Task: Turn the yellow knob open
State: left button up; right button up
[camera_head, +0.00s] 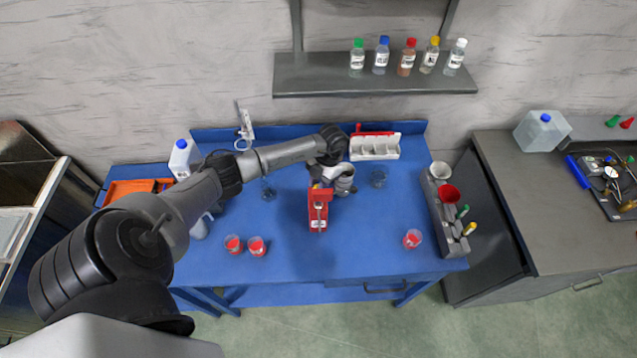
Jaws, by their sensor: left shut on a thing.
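My left arm reaches in from the left over the blue table. Its gripper (319,184) is at the back top of a small red device (319,212) in the middle of the table. A small patch of yellow, which looks like the yellow knob (315,186), shows at the fingertips. The gripper is shut on it, and the fingers hide most of it. How far the knob is turned cannot be told. My right gripper is not in view.
On the blue table (300,260) stand cups with red contents (256,246), a white bin tray (375,147), a grey rack (445,215) at right and a white bottle (183,160) at left. A shelf (375,80) with several bottles hangs behind. The front middle is clear.

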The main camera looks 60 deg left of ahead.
pick_arm(q)
jog(key=shift+n, duration=0.3)
jog(key=shift+c, duration=0.4)
jog(key=n+p, duration=0.1)
jog(key=n, duration=0.1)
jog(key=n+h, duration=0.1)
jog(key=shift+s+a+r+n+t+h+p, duration=0.1)
jog(key=shift+a+n+t+h+p, duration=0.05)
jog(key=shift+n+t+h+p, duration=0.2)
jog(key=n+p, duration=0.1)
jog(key=n, duration=0.1)
jog(key=n+t+h+p, duration=0.1)
jog(key=n+p, duration=0.1)
jog(key=shift+s+r+n+t, duration=0.1)
jog(key=shift+n+t, duration=0.15)
jog(key=shift+a+n+t+p, duration=0.1)
jog(key=shift+n+t+p, duration=0.2)
jog(key=shift+n+p, duration=0.55)
jog(key=n+t+p, duration=0.1)
jog(key=n+p, duration=0.1)
jog(key=n+t+p, duration=0.1)
jog(key=n+p, duration=0.2)
jog(key=shift+s, duration=0.15)
jog(key=shift+n+t+p, duration=0.3)
jog(key=shift+n+p, duration=0.75)
jog(key=shift+f, duration=0.2)
jog(key=shift+n, duration=0.3)
